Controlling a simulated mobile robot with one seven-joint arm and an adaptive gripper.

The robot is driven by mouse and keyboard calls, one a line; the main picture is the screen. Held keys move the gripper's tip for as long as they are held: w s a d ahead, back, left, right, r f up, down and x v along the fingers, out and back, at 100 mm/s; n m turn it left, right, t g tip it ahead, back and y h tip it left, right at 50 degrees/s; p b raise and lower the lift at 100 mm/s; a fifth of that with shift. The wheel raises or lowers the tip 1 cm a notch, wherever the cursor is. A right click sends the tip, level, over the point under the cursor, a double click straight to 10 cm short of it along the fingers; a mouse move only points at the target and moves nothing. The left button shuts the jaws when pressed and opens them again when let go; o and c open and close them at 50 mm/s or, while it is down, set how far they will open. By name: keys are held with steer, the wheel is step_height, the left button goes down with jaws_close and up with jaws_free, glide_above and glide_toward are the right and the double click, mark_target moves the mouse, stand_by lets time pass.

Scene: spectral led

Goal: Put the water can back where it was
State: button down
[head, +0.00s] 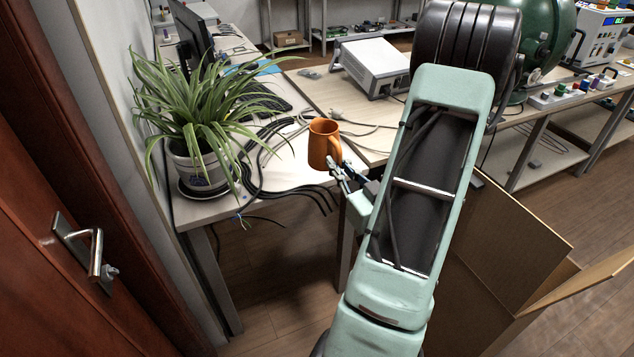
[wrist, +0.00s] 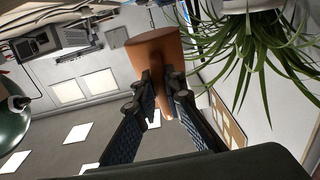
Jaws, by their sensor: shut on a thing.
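The water can (head: 318,146) is orange-brown, mug-like and roughly upright, with its handle on the right in the head view. It shows over the front right part of the desk by the plant; I cannot tell whether its base touches the desk. My gripper (head: 342,174) is at its handle side. In the wrist view the can (wrist: 142,56) is ahead of the fingers, and my gripper (wrist: 161,86) is shut on its handle. My fingers partly hide the handle.
A spiky potted plant in a white pot (head: 200,170) stands left of the can on the desk (head: 210,210). Black cables (head: 262,150) lie between them. A white instrument (head: 372,66) stands behind. An open cardboard box (head: 510,245) is at right, a door (head: 70,270) at left.

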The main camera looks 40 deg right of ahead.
mark_target(324, 159)
steer(key=shift+w+f+b, duration=0.3)
steer(key=shift+w+b, duration=0.15)
steer(key=shift+b, duration=0.85)
steer(key=shift+w, duration=0.15)
steer(key=w+f, duration=0.1)
steer(key=w, duration=0.1)
steer(key=w+d+f, duration=0.1)
steer(key=w, duration=0.1)
steer(key=w+d+f+b, duration=0.1)
steer(key=w, duration=0.1)
steer(key=shift+w+d+f, duration=0.1)
steer(key=shift+w+f, duration=0.05)
steer(key=shift+w, duration=0.2)
steer(key=shift+w+d+f+b, duration=0.3)
steer(key=shift+w+f, duration=0.4)
steer(key=shift+f, duration=0.7)
steer(key=shift+w+d+f+b, duration=0.25)
steer(key=shift+w+f, duration=0.45)
steer(key=shift+f, duration=0.7)
steer(key=shift+w+d+f+b, duration=0.15)
steer(key=shift+w+f+b, duration=0.4)
steer(key=shift+f, duration=0.85)
steer(key=shift+w, duration=0.15)
steer(key=shift+f, duration=0.15)
steer(key=c, duration=2)
jaws_free()
